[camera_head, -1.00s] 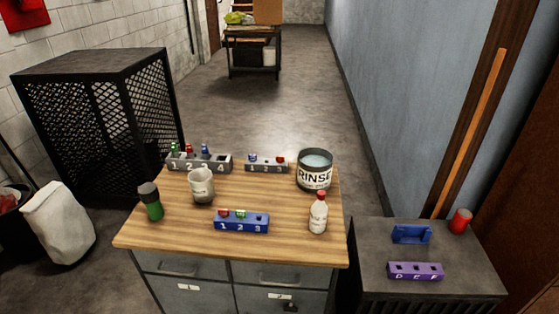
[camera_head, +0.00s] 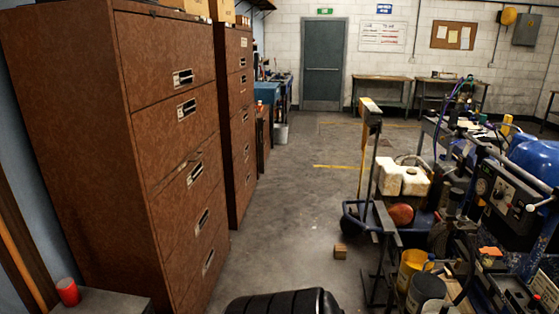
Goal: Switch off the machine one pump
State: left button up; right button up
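Line striping equipment (camera_head: 500,200) stands at the right of the head view. It has a dark control panel (camera_head: 497,192) with a gauge and knobs, and a blue rounded tank (camera_head: 537,160) behind it. I cannot tell which part is the machine one pump, nor make out its switch or any label. A lower black panel (camera_head: 515,296) is partly cut off at the bottom right. Neither of my grippers is in view.
Tall brown filing cabinets (camera_head: 135,150) line the left. A red cup (camera_head: 67,291) stands on a grey top at bottom left. A small wooden block (camera_head: 340,252) and a black ribbed object (camera_head: 285,303) are low in the middle. Clear floor (camera_head: 290,215) leads to a door (camera_head: 323,65).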

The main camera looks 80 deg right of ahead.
aim_at(509, 205)
jog(key=z, duration=4.15)
jog(key=i+u, duration=0.1)
jog(key=u, duration=0.2)
